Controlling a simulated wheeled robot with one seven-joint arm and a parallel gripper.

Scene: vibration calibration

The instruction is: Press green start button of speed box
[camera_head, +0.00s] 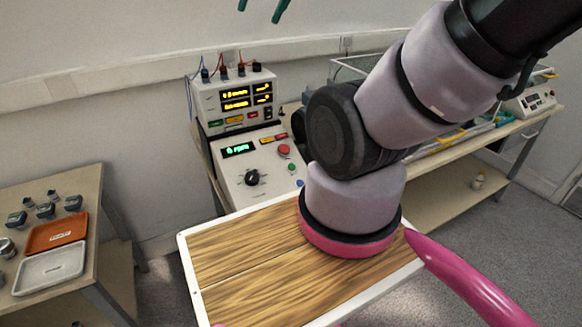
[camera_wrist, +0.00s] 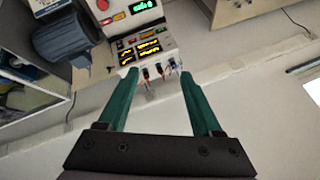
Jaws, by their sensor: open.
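The speed box (camera_head: 262,160) has a sloped pale panel with a green "rpm" display (camera_head: 238,149), a black knob (camera_head: 252,177) and a red round button (camera_head: 284,149). The small green button (camera_head: 292,167) sits just below the red one, close to my arm's edge in the picture. My gripper (camera_head: 258,15) shows only as green fingertips at the top edge, high above the box and apart from it. In the wrist view my gripper (camera_wrist: 158,72) is open and empty. The red button (camera_wrist: 102,5) is at that view's top edge; the green button cannot be made out there.
A meter unit (camera_head: 236,98) with yellow displays and plugged leads stands behind the speed box. A side table (camera_head: 88,190) at left holds an orange tray (camera_head: 57,234) and a grey tray (camera_head: 50,268). A bench (camera_head: 450,150) with equipment is at right. The wall (camera_head: 130,40) is behind.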

